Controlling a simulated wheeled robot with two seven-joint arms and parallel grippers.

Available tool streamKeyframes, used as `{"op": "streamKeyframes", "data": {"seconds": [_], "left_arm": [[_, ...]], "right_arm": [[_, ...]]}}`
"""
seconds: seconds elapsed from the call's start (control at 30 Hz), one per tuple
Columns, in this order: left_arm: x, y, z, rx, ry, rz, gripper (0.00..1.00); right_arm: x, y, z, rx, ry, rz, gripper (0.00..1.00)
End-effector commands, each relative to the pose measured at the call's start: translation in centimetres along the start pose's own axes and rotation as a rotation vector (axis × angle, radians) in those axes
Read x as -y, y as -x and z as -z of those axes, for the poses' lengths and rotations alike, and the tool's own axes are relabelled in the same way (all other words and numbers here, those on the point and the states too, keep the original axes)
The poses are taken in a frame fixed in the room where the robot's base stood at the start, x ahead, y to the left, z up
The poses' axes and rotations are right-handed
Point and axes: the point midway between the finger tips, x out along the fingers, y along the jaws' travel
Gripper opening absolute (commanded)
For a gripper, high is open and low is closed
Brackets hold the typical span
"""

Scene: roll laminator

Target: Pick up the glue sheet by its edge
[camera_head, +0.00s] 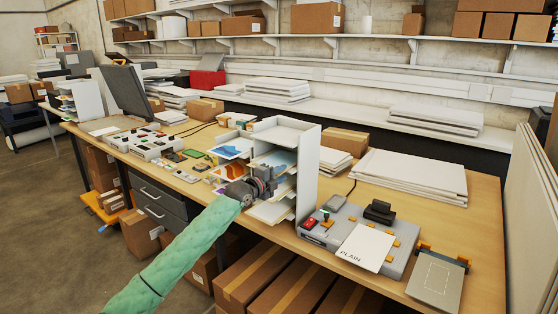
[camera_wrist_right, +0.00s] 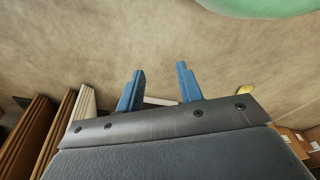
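An upright white paper sorter (camera_head: 306,170) stands at the table's front edge, with several sheets on its shelves. My left gripper (camera_head: 268,184) is at the sorter's open front, among the middle shelves. Its fingertips are too small to tell open from shut, or whether they touch a sheet. In the right wrist view my right gripper (camera_wrist_right: 158,88) has its two blue fingers apart, empty, over the floor.
A grey machine (camera_head: 340,225) right of the sorter carries a white card marked PLAIN (camera_head: 365,247). A flat board with orange clips (camera_head: 437,280) lies at the front right. White sheet stacks (camera_head: 410,175) lie behind. Cardboard boxes (camera_head: 250,275) stand under the table.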

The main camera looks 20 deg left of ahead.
Motion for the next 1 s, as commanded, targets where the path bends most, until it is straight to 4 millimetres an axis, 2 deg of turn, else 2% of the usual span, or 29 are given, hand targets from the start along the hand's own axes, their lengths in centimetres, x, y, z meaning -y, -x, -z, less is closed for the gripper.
{"op": "streamKeyframes", "data": {"seconds": [0.2, 0.33, 0.87, 1.0], "left_arm": [[0.0, 0.0, 0.0, 0.0, 0.0, 0.0, 0.26], [0.0, 0.0, 0.0, 0.0, 0.0, 0.0, 0.01], [0.1, 0.1, 0.0, -0.001, -0.001, 0.001, 0.0], [0.5, 0.3, 0.0, 0.0, -0.004, 0.003, 0.0]], "right_arm": [[0.0, 0.0, 0.0, -0.001, 0.0, 0.0, 0.36], [0.0, 0.0, 0.0, 0.0, 0.0, 0.0, 0.36], [-0.1, -0.2, -0.2, 0.011, -0.001, 0.0, 0.36], [0.9, 1.8, 1.6, 0.006, -0.007, 0.011, 0.36]]}}
